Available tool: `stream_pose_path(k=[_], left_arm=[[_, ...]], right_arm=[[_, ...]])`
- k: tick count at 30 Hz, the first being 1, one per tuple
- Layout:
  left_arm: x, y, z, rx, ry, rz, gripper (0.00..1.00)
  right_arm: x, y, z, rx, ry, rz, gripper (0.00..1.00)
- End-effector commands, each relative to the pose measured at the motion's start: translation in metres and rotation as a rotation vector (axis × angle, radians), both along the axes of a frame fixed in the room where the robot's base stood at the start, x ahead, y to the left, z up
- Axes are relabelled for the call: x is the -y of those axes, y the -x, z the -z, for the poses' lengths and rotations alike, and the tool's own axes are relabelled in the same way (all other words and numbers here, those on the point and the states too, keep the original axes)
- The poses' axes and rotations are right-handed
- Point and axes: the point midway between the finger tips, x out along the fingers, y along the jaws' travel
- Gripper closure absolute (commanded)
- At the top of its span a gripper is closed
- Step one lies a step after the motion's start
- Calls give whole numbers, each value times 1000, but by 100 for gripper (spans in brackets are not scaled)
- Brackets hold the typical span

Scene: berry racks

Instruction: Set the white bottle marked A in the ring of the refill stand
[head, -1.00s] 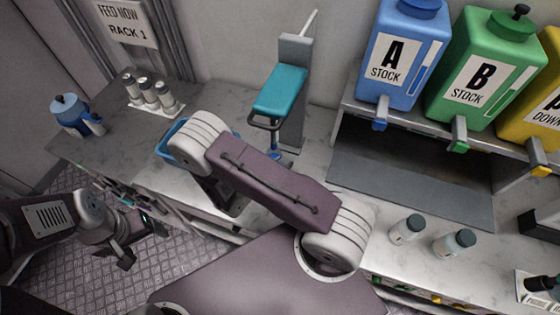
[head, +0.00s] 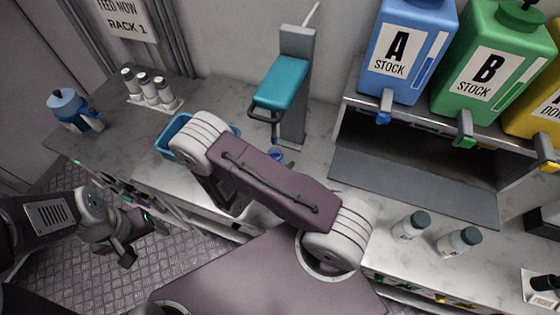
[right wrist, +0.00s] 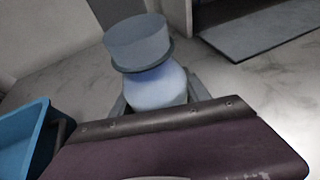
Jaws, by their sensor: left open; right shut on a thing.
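A white bottle (right wrist: 158,88) with a grey-blue cap is held in my right gripper (right wrist: 160,100), shut on it in the right wrist view. No letter shows on its visible side. In the head view my right arm hides most of that gripper and bottle. The refill stand (head: 292,100) has a grey post, a teal block and a dark ring-like loop (head: 262,117) below it. A small blue part shows below the loop, just beyond my right arm; I cannot tell what it belongs to. My left gripper (head: 128,250) is open and empty at lower left, away from the stand.
Two capped bottles (head: 410,225) (head: 459,242) stand on the right counter. A blue bin (head: 175,135) sits partly behind my arm. Several small vials in a rack (head: 160,98) and a blue jug (head: 72,108) stand at left. Stock tanks (head: 397,50) sit on a shelf at right.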

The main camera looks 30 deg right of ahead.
Motion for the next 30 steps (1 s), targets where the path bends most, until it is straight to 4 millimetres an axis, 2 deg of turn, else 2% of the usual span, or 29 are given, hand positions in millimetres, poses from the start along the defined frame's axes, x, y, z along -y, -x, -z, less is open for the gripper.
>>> stream_pose_path(k=[9, 10, 12, 23, 30], left_arm=[[0, 0, 4, 0, 0, 0, 24], [0, 0, 4, 0, 0, 0, 24], [0, 0, 4, 0, 0, 0, 24], [0, 0, 5, 0, 0, 0, 24], [0, 0, 15, 0, 0, 0, 24]], right_arm=[[0, 0, 4, 0, 1, 0, 100], [0, 0, 4, 0, 1, 0, 40], [0, 0, 3, 0, 1, 0, 21], [-4, 1, 3, 1, 0, -2, 20], [-46, 20, -15, 4, -3, -7, 20]])
